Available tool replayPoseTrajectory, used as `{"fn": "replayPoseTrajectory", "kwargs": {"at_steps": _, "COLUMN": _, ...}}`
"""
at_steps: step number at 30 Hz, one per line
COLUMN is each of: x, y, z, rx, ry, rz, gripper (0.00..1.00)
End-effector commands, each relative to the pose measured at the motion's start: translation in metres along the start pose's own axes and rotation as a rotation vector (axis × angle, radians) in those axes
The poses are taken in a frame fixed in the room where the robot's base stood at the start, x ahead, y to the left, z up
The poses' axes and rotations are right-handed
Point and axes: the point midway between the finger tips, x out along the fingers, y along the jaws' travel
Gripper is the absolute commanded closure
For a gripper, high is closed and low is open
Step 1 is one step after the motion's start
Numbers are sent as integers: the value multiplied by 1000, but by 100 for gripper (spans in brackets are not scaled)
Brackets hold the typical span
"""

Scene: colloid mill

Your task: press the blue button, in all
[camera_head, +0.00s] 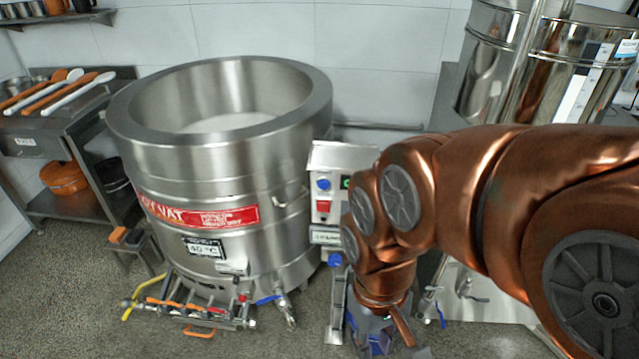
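A small grey control box (341,155) stands beside the large steel vat. A round blue button (323,184) is on the upper left of its front face. A red control (323,206) sits just below the button. A green light or display shows to the right, partly hidden by my arm. Another blue round part (335,259) is lower on the post. My gripper (382,343) hangs below and right of the box, apart from the button. The bottom edge of the picture cuts it off, and its fingers cannot be made out.
The steel vat (190,160) with a red label fills the middle left. Pipes and valves (190,312) stick out at its foot. A shelf unit (60,205) with spoons and an orange pot is at far left. Another steel vessel (490,60) stands at right. The front left floor is clear.

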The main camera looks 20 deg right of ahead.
Motion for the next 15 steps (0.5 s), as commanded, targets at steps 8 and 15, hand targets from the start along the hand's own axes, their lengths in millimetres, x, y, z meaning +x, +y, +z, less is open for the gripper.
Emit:
{"fn": "replayPoseTrajectory", "kwargs": {"at_steps": 8, "x": 0, "y": 0, "z": 0, "rx": 0, "ry": 0, "rz": 0, "gripper": 100}}
{"fn": "replayPoseTrajectory", "kwargs": {"at_steps": 15, "x": 0, "y": 0, "z": 0, "rx": 0, "ry": 0, "rz": 0, "gripper": 100}}
